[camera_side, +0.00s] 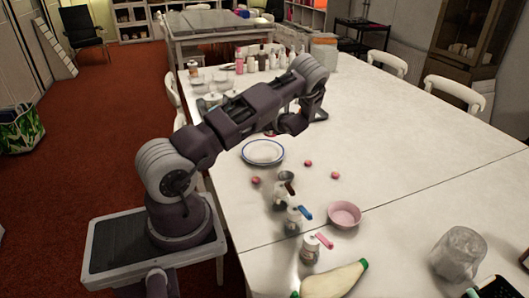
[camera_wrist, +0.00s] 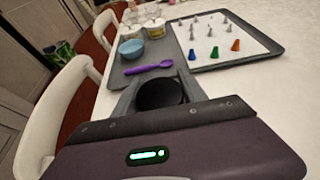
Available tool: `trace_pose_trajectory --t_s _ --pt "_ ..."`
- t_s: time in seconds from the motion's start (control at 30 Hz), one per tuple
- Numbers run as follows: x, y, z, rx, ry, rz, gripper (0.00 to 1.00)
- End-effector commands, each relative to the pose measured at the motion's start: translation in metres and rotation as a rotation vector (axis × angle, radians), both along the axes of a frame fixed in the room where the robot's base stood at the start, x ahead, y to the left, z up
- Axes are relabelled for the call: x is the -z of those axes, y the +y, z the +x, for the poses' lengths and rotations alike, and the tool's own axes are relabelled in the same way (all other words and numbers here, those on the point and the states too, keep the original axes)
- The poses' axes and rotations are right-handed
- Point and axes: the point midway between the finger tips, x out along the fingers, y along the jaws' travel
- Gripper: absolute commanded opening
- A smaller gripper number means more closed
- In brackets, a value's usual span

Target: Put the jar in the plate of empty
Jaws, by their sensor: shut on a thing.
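My gripper (camera_wrist: 158,92) is shut on a dark, round-topped thing (camera_wrist: 158,95), which appears to be the jar; only its black top shows between the fingers. In the side view the end of my arm hangs over the table, just right of and behind the plate, and a dark round shape (camera_side: 292,124) shows there. The empty plate (camera_side: 262,152) is white with a blue rim and lies flat on the table. The plate is not in the wrist view.
Small red balls (camera_side: 308,163) lie around the plate. Utensil holders (camera_side: 293,220) and a pink bowl (camera_side: 344,216) stand nearer. A grey tray (camera_wrist: 190,68) has several nozzles, a purple spoon (camera_wrist: 148,68) and a blue bowl (camera_wrist: 131,50). Bottles (camera_side: 252,63) stand at the back.

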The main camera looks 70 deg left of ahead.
Motion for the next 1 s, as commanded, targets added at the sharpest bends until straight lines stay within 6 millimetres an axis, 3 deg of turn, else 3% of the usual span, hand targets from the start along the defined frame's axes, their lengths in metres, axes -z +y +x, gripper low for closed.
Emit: trace_pose_trajectory --t_s 0.03,0.17,0.33,0.67,1.0 --pt "0.000 0.012 -0.010 -0.010 0.003 -0.002 0.04" --pt "0.006 0.027 -0.022 -0.015 0.012 -0.008 0.04" --pt "0.047 0.028 -0.023 -0.014 0.013 -0.009 0.04" --pt "0.098 0.027 -0.022 -0.014 0.010 -0.009 0.04" --pt "0.103 0.027 -0.022 -0.015 0.009 -0.008 0.04"
